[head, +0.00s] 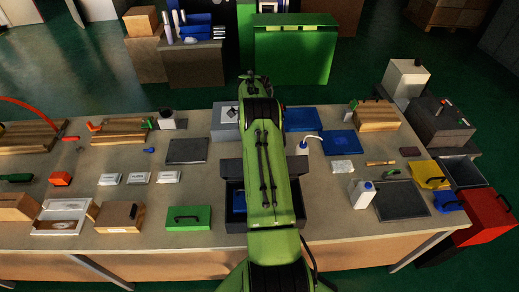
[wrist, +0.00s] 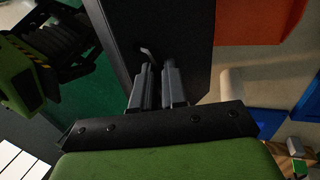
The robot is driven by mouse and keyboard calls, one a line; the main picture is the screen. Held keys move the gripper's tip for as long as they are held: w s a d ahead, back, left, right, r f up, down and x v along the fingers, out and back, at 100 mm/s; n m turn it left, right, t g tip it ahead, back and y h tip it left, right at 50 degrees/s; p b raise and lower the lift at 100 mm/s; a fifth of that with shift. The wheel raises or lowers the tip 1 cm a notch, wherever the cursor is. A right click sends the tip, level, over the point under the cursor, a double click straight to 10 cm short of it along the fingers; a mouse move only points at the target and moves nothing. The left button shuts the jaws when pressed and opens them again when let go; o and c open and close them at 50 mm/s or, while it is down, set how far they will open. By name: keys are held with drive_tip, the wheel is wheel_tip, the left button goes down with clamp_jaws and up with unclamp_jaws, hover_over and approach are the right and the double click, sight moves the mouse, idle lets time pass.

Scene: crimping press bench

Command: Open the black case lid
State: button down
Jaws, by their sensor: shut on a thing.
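The black case (head: 229,214) stands near the front middle of the bench, partly hidden behind my arm in the head view. Its lid (head: 231,169) looks raised at the back, and something blue shows inside the case. In the wrist view the lid is a dark panel (wrist: 170,35) ahead of the fingers, with a small bent grey handle at the fingertips. My gripper (wrist: 157,70) is shut on the lid's handle, though the contact is dark and partly hidden. In the head view my arm hides the gripper.
A green case (head: 188,218) stands left of the black case. A white jug (head: 361,193) and a dark mat (head: 401,201) are to the right. Behind are a dark pad (head: 187,151), a grey box (head: 225,122) and blue trays (head: 339,143).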

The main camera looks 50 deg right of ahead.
drive_tip(key=shift+w+d+f+p, duration=0.3)
drive_tip(key=shift+w+d+f, duration=0.2)
drive_tip(key=shift+w+d, duration=0.15)
drive_tip(key=shift+f, duration=0.1)
drive_tip(key=c, duration=1.4)
unclamp_jaws()
drive_tip(key=shift+o, duration=1.2)
drive_tip(key=shift+w+d, duration=0.15)
drive_tip(key=shift+d, duration=0.05)
wheel_tip(320, 180, up, 10)
drive_tip(key=shift+p, duration=0.45)
